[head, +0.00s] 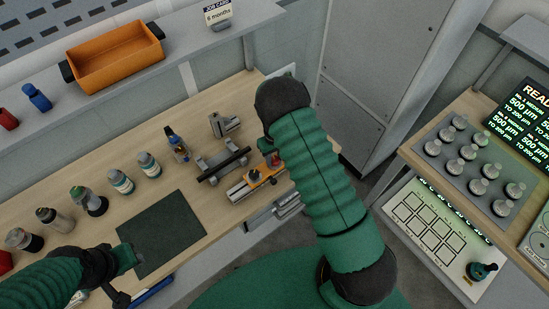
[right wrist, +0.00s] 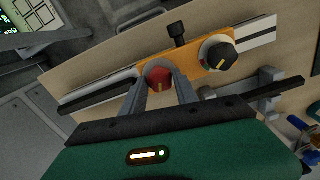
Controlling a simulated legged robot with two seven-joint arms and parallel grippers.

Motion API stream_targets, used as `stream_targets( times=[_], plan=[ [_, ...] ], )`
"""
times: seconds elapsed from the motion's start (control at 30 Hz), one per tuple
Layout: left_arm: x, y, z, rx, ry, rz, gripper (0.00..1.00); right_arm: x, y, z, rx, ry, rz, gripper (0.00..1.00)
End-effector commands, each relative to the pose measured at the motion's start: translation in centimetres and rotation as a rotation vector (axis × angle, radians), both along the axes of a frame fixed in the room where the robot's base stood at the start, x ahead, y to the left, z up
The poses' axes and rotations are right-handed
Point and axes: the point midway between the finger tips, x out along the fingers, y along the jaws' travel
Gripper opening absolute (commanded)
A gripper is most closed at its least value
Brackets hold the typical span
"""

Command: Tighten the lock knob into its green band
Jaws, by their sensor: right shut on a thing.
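An orange carriage (right wrist: 190,68) sits on a pale rail with dark edges; it also shows in the head view (head: 256,180). A red knob (right wrist: 158,78) stands at one end of the carriage. My right gripper (right wrist: 159,88) is shut on this red knob, one finger on each side. A black knob (right wrist: 222,56) with a pale pointer mark sits on the carriage beside it, clear of the fingers. I cannot clearly make out a green band around the red knob. My left gripper (head: 127,258) is by the dark mat; its fingers are not clear.
A dark mat (head: 160,233) lies on the wooden bench, with several bottles along its back. A black-ended grey fixture (head: 222,163) stands close behind the rail. An orange bin (head: 115,57) is on the shelf.

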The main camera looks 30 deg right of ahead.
Motion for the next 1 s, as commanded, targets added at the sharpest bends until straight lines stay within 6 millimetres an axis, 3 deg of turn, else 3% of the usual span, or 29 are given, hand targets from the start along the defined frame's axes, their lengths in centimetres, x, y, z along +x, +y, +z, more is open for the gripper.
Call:
stream_targets(
  times=[0.5, 1.0],
  plan=[
    [0.0, 0.0, -1.8, 0.000, 0.000, 0.000, 0.36, 0.1, 0.0, 0.0, -0.002, -0.003, -0.324, 0.00],
    [0.0, 0.0, -1.9, 0.000, 0.000, 0.000, 0.36, 0.1, 0.0, 0.1, -0.001, -0.003, -0.387, 0.00]
  ],
)
